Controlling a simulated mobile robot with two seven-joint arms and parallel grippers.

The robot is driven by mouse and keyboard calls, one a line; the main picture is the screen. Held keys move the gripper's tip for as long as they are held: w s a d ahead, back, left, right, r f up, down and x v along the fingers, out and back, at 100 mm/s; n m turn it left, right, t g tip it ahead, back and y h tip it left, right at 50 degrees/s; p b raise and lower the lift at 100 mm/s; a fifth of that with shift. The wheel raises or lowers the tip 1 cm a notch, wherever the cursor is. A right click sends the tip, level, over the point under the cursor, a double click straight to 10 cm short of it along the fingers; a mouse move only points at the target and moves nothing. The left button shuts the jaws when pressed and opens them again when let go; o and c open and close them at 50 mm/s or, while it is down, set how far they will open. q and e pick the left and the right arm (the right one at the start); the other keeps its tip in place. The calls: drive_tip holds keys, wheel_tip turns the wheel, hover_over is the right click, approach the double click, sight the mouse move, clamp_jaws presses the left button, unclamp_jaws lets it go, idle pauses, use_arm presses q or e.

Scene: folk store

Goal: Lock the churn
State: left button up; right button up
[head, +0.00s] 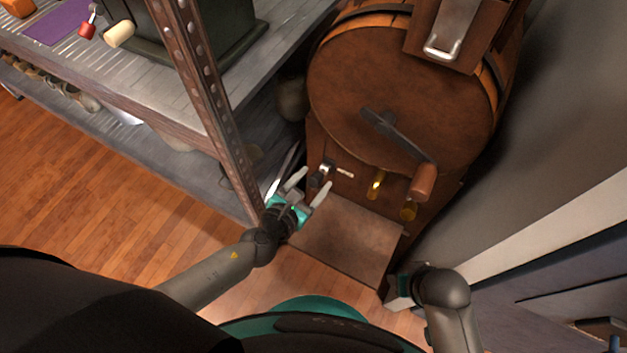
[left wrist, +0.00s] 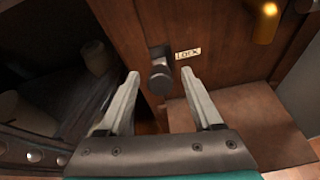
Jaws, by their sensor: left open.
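The wooden churn (head: 385,95) stands at the right of the head view, with a crank on its round face. On its lower front panel is a dark lock knob (head: 320,175) beside a small pale label. In the left wrist view the knob (left wrist: 161,79) shows between and beyond my fingers, and the label (left wrist: 188,53) reads "LOCK". My left gripper (head: 308,182) is open and empty, its fingers pointing at the knob, one to each side of it in the picture. I cannot tell if they touch it. My right gripper (head: 400,289) is at the lower right, its fingers hidden.
A metal shelf (head: 215,110) with a riveted post stands close to the left of my left gripper. A wooden ledge (head: 347,245) juts out below the knob. Yellow handles (head: 376,184) hang right of the label. A grey wall (head: 560,130) is at the right.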

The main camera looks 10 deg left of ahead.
use_arm(q)
drive_tip(key=shift+w+d+f, duration=0.1)
drive_tip(key=shift+w+d, duration=0.05)
drive_tip(key=shift+w, duration=0.15)
drive_tip(key=shift+c, duration=0.4)
clamp_jaws()
idle(0.9)
